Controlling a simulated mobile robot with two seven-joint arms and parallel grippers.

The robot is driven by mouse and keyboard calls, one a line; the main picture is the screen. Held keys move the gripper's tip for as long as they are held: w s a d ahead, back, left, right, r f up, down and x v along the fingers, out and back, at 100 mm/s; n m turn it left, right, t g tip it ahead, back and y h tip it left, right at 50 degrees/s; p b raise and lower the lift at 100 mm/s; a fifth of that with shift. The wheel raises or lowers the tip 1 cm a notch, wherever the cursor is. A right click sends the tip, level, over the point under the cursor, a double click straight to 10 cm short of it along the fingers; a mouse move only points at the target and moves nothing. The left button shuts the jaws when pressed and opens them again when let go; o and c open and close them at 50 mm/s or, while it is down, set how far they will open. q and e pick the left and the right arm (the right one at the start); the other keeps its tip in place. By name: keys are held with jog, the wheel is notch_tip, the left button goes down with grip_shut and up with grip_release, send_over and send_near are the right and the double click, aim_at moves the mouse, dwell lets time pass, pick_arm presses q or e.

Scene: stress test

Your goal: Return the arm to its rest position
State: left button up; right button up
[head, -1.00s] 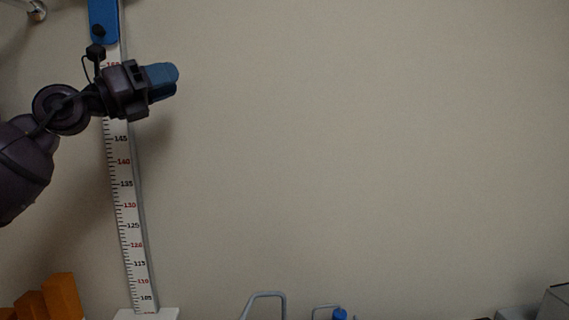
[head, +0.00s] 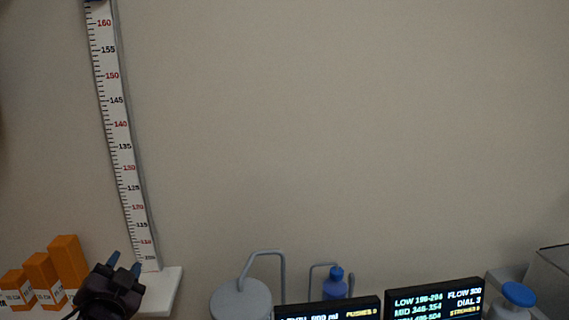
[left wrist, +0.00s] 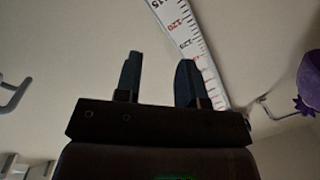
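My left gripper (head: 124,266) is low at the left of the head view, in front of the foot of a white height scale (head: 120,130). Its two blue fingers point up and stand apart with nothing between them. In the left wrist view the gripper (left wrist: 158,80) also shows its two fingers spread and empty, with the scale (left wrist: 185,40) behind the right finger. My right gripper is not in view.
Orange boxes (head: 66,262) stand left of the gripper. A grey round container (head: 241,300), a blue-topped bottle (head: 335,284), two lit displays (head: 434,300) and a blue-capped jar (head: 518,296) line the bottom. The wall (head: 350,120) above is bare.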

pick_arm(q)
jog(key=s+f+n+g, duration=0.4)
jog(key=s+f+g, duration=0.2)
jog(key=s+f, duration=0.55)
jog(key=s+d+f+n+g+h, duration=0.1)
jog(key=s+d+f+g+h, duration=0.1)
jog(key=s+f+g, duration=0.45)
jog(key=s+d+f+n+g+h, duration=0.1)
jog(key=s+f+g, duration=0.15)
jog(key=s, duration=0.75)
jog(key=w+f+t, duration=0.7)
jog(key=f+t, duration=0.2)
jog(key=f, duration=0.1)
jog(key=shift+f+m+h, duration=0.3)
jog(key=shift+f, duration=0.1)
jog(key=shift+d, duration=0.1)
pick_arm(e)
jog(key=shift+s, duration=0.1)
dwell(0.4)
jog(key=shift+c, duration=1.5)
